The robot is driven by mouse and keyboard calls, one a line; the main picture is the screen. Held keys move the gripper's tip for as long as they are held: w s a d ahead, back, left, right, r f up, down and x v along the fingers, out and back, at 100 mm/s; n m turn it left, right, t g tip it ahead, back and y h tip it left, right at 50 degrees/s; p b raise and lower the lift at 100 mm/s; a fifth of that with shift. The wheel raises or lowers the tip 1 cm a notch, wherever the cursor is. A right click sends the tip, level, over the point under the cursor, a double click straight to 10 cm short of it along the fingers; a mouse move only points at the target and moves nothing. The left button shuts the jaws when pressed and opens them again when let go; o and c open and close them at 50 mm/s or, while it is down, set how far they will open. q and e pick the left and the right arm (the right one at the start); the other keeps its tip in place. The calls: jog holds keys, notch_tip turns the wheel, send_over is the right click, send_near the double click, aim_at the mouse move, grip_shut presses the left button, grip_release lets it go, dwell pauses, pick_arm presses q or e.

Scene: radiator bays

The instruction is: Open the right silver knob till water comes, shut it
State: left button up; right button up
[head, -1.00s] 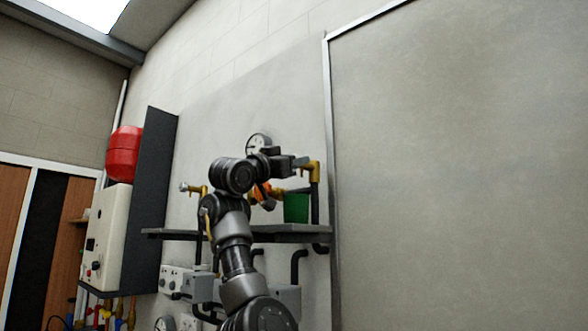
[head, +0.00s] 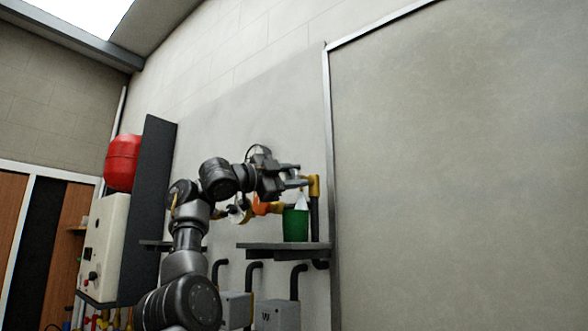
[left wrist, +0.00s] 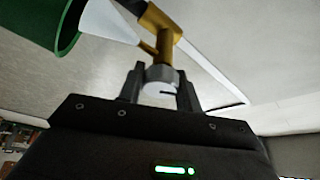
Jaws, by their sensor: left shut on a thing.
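The right silver knob (left wrist: 160,77) sits at the end of a brass tap (left wrist: 158,30), between the fingers of my left gripper (left wrist: 160,90), which is shut on it. In the head view my left gripper (head: 293,176) reaches the brass tap (head: 314,186) from the left; the knob itself is mostly hidden there. A pale white cone of water (left wrist: 105,22) spreads from the tap's spout into a green cup (left wrist: 70,28). In the head view the white stream (head: 302,201) drops into the green cup (head: 295,225). My right gripper is not in view.
The cup stands on a dark shelf (head: 285,246) with black pipes and grey boxes below. An orange part (head: 262,207) and a gauge (head: 258,151), partly hidden, are close to my arm. A red tank (head: 122,162) hangs left. The right wall panel is bare.

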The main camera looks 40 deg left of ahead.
pick_arm(q)
jog(key=shift+m+g+p, duration=0.3)
jog(key=shift+m+p, duration=0.15)
jog(key=shift+m, duration=0.15)
jog(key=o, duration=1)
jog(key=shift+s+a+f+b, duration=0.1)
jog(key=shift+s+f+b, duration=0.05)
jog(key=shift+s+b, duration=0.15)
jog(key=b+v, duration=0.7)
jog(key=v, duration=0.3)
